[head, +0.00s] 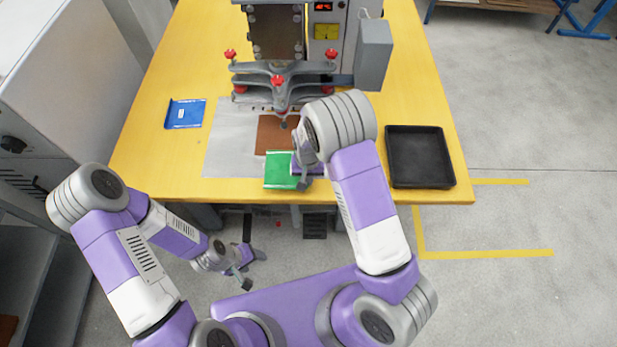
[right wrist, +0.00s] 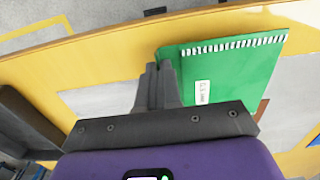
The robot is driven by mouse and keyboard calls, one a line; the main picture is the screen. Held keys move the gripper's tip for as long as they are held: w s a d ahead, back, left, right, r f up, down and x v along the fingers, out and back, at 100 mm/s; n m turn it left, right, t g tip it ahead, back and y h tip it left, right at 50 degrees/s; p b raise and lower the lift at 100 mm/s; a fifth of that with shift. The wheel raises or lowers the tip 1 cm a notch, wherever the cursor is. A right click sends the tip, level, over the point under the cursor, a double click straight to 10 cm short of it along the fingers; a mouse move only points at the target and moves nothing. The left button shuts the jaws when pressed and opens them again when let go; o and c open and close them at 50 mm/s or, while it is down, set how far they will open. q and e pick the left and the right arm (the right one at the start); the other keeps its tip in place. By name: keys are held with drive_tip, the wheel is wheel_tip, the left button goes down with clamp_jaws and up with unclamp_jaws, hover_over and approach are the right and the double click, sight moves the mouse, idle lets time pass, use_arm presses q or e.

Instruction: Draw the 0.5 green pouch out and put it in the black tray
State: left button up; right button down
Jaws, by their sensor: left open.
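The green pouch (head: 281,171) lies near the table's front edge, below the press. Its white label and striped edge show in the right wrist view (right wrist: 232,72). My right gripper (head: 303,184) is at the pouch's right side in the head view and hides part of it. In the right wrist view its fingers (right wrist: 158,84) are close together at the pouch's edge and look shut on it. The black tray (head: 421,184) stands empty at the right of the table. My left gripper (head: 247,271) is open and empty, in front of the table and below its top.
The press (head: 278,75) with red knobs stands at the back of the yellow table (head: 150,150). A grey mat (head: 230,150) and a brown sheet (head: 270,135) lie before it. A blue pouch or folder (head: 185,114) lies at left. The tabletop between mat and tray is partly hidden by my right arm.

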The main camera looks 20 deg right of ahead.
drive_tip(key=s+a, duration=0.2)
drive_tip(key=s, duration=0.6)
drive_tip(key=s+a+p, duration=0.1)
drive_tip(key=s+a, duration=0.1)
drive_tip(key=s, duration=0.6)
drive_tip(key=shift+a, duration=0.4)
drive_tip(key=shift+s, duration=0.1)
